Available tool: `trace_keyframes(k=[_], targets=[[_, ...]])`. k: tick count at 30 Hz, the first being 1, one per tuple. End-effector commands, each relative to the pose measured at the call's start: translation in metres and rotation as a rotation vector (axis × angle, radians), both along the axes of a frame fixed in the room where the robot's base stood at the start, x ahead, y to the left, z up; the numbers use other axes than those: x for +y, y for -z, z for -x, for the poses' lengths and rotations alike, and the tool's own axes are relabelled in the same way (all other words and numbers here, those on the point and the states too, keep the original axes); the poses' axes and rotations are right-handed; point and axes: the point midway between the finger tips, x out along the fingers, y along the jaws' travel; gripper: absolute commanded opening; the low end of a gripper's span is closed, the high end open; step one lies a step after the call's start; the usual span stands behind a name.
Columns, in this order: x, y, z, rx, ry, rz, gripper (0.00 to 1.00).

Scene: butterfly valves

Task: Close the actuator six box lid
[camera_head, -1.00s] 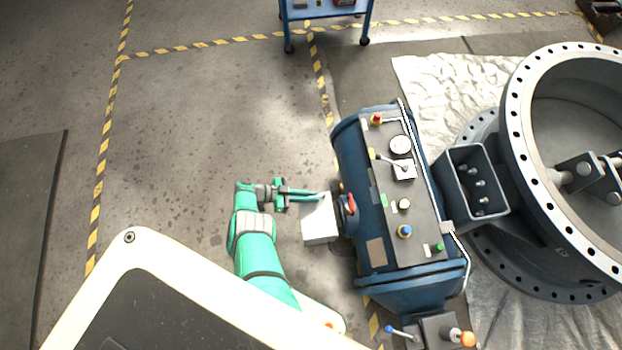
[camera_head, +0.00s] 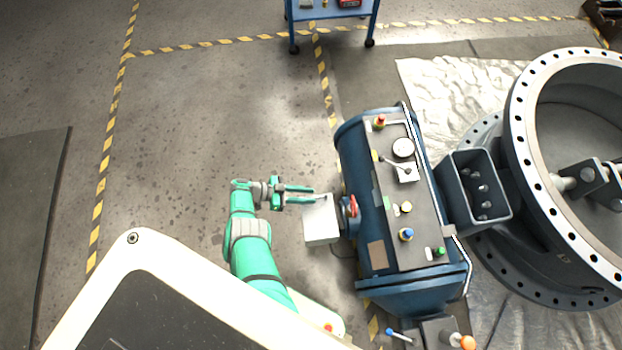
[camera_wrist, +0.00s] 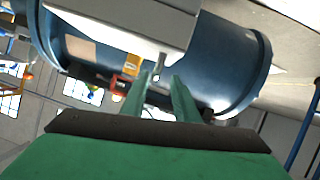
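The pale box (camera_head: 321,226) is mounted on the left side of the blue actuator (camera_head: 376,210). In the wrist view a pale grey panel of the box (camera_wrist: 125,25) fills the top. I cannot tell for sure how far the lid stands open. My gripper (camera_head: 317,193) is at the box's upper left edge, fingers pointing right over its top. My gripper (camera_wrist: 162,79) shows two green fingers apart with nothing between them. Whether a finger touches the lid cannot be told.
A red handle (camera_head: 352,206) sits between the box and the actuator. Gauges and knobs line the actuator's panel (camera_head: 408,215). A large flanged valve (camera_head: 530,190) stands to the right. A blue cart (camera_head: 331,10) stands at the back. The floor left of the box is clear.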

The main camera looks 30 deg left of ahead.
Motion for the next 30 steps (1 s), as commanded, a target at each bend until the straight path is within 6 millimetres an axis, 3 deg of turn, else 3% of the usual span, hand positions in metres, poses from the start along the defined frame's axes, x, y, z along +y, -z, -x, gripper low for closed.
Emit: trace_keyframes(k=[9,15,30], targets=[[0.049,-0.023,0.027,-0.002,-0.004,-0.004,0.28],[0.066,-0.031,0.038,-0.002,-0.002,-0.003,0.28],[0.071,-0.034,0.041,-0.002,-0.001,-0.002,0.28]])
